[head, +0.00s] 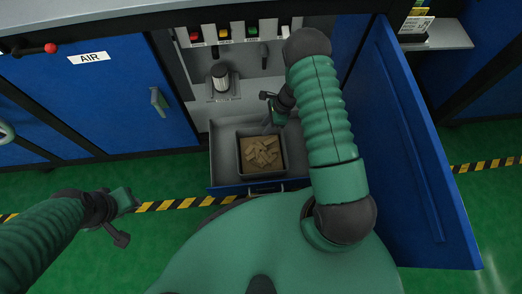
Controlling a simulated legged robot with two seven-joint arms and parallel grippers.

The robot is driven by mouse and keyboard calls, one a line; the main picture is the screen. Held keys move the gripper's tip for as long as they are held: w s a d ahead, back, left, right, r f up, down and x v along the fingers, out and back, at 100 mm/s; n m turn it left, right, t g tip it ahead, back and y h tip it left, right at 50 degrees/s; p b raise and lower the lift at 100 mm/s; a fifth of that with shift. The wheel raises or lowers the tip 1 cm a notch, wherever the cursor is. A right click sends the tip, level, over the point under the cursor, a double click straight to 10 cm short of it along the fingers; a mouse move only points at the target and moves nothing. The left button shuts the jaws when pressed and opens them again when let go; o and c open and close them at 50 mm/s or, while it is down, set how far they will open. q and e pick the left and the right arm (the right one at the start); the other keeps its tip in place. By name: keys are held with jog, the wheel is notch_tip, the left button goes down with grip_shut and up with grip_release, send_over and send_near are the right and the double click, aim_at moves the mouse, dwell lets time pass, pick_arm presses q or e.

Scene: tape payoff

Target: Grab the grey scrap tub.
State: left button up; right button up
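The grey scrap tub (264,175) sits in the open drawer under the cabinet, with several brown scraps (261,153) lying in it. My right gripper (269,127) points down at the tub's far rim, close to its right part. I cannot tell whether it touches the rim, and its fingers are too small to show whether they are open or shut. My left gripper (132,203) hangs at the left over the green floor, well away from the tub. Its finger opening is not clear.
The grey drawer (223,150) surrounds the tub, with free room on its left. An open blue door (420,150) stands to the right of my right arm. A dark, light-topped part (220,77) stands on a shelf behind. A closed blue door (95,105) is at left.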

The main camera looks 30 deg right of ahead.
jog(key=b+x, duration=0.1)
jog(key=x, duration=0.1)
jog(key=b+x, duration=0.1)
jog(key=x, duration=0.1)
jog(key=w+b+x, duration=0.1)
jog(key=b, duration=0.1)
jog(key=shift+a+f, duration=0.25)
jog(key=shift+r, duration=0.25)
grip_shut()
dwell(0.8)
